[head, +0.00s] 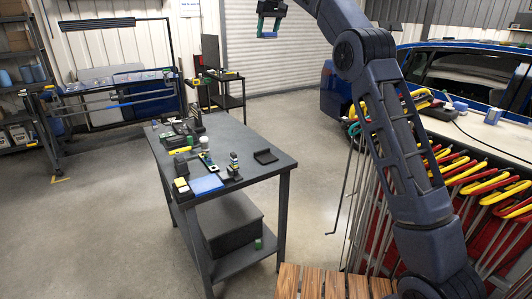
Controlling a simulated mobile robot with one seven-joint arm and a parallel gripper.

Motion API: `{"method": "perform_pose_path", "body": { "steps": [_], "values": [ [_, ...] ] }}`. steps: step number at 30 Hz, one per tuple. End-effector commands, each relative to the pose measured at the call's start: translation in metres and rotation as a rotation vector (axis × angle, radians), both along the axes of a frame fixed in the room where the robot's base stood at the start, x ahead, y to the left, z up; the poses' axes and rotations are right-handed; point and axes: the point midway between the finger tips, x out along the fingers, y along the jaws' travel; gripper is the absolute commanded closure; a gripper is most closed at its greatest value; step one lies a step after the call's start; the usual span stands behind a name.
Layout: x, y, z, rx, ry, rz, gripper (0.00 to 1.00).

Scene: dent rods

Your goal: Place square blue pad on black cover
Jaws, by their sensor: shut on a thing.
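My gripper (269,30) is raised at the top of the head view, high above and beyond the table. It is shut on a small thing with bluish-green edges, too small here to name. A flat blue square (206,184), which looks like the square blue pad, lies at the near left part of the dark work table. A flat black piece (265,156), possibly the black cover, lies alone near the table's right side. My gripper is well apart from both.
The dark table (235,140) also bears a yellow-and-white block (181,185), a green strip (208,161), a small bottle (234,160) and several tools at the back. Its right part is mostly clear.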

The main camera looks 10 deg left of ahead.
Motion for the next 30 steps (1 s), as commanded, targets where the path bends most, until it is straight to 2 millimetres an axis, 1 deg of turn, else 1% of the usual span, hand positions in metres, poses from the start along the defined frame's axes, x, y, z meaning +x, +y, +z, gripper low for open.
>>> {"method": "perform_pose_path", "body": {
  "steps": [3, 19, 25, 29, 30],
  "values": [
    [-0.003, 0.005, 0.003, 0.0, -0.001, 0.014, 0.65],
    [-0.003, 0.004, -0.027, -0.001, 0.001, 0.013, 0.65],
    [-0.004, 0.004, -0.055, -0.001, 0.003, 0.012, 0.65],
    [-0.004, 0.004, -0.093, -0.003, 0.004, 0.012, 0.65],
    [-0.004, 0.004, -0.108, -0.003, 0.005, 0.012, 0.65]
  ]
}}
